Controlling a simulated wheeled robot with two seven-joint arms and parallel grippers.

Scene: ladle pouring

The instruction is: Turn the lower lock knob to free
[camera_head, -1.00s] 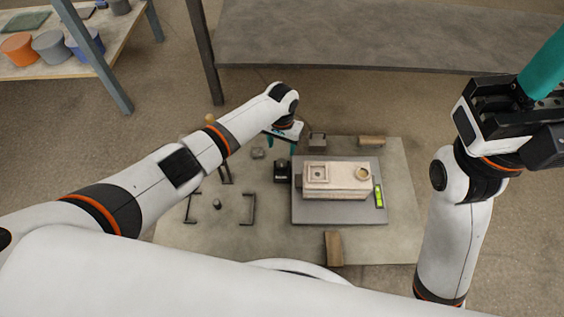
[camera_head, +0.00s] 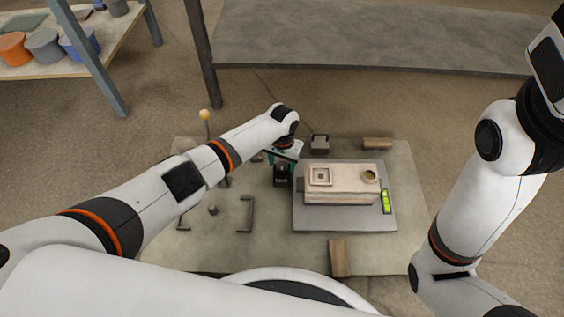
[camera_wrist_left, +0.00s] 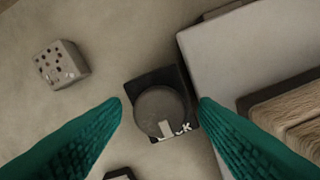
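The lock knob (camera_wrist_left: 160,110) is a dark round disc on a black square block with white lettering, partly legible as "LOCK", and a pale mark at its lower edge. In the head view the black lock block (camera_head: 282,181) stands just left of the grey plate. My left gripper (camera_head: 283,160) is over it. In the left wrist view its teal fingers (camera_wrist_left: 162,103) are open, one on each side of the knob, with visible gaps and no clear contact. Whether the knob is at lock or free cannot be read. My right gripper is out of view.
A pale mould box (camera_head: 342,197) sits on the grey plate (camera_head: 345,224), with a green level (camera_head: 386,202) at its right. A small block with holes (camera_wrist_left: 60,65) lies left of the knob. Dark brackets (camera_head: 246,214) and a wooden block (camera_head: 338,257) are nearby.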

